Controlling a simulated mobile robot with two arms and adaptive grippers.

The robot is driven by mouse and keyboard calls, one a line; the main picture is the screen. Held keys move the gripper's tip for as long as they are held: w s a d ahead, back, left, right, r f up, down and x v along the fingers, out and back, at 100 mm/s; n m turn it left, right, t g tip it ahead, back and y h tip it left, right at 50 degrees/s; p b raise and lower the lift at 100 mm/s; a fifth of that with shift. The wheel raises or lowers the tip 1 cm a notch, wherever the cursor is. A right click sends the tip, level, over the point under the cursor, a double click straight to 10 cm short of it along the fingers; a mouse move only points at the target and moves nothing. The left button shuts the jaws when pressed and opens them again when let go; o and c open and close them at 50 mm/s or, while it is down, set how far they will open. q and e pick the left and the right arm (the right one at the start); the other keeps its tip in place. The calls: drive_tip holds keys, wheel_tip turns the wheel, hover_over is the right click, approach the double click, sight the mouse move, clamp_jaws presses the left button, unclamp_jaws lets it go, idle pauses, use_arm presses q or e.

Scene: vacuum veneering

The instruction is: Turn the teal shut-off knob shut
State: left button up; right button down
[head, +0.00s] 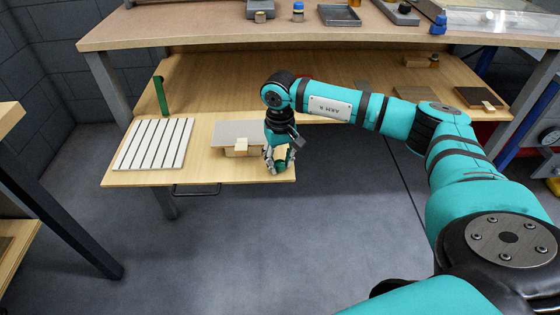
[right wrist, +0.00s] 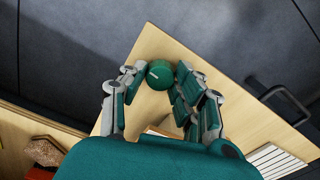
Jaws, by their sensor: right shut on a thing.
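The teal shut-off knob (right wrist: 160,73) is round, with a pale line across its top. In the right wrist view it sits between the fingers of my right gripper (right wrist: 155,83), near the edge of the wooden shelf. In the head view my right gripper (head: 280,162) points down at the front right corner of that lower shelf, and its fingers hide most of the knob. It is shut on the knob. My left gripper is not in view.
A grey plate on a wooden block (head: 235,133) lies just left of my right gripper. A white slatted rack (head: 153,144) and a green upright handle (head: 160,95) are farther left. The upper worktop (head: 225,28) overhangs the back. Open floor lies in front.

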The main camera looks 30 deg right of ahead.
sight(280, 163)
drive_tip(key=shift+n, duration=0.6)
drive_tip(key=c, duration=1)
unclamp_jaws()
drive_tip(key=shift+r, duration=0.1)
wheel_tip(280, 163, up, 12)
drive_tip(key=shift+f, duration=0.1)
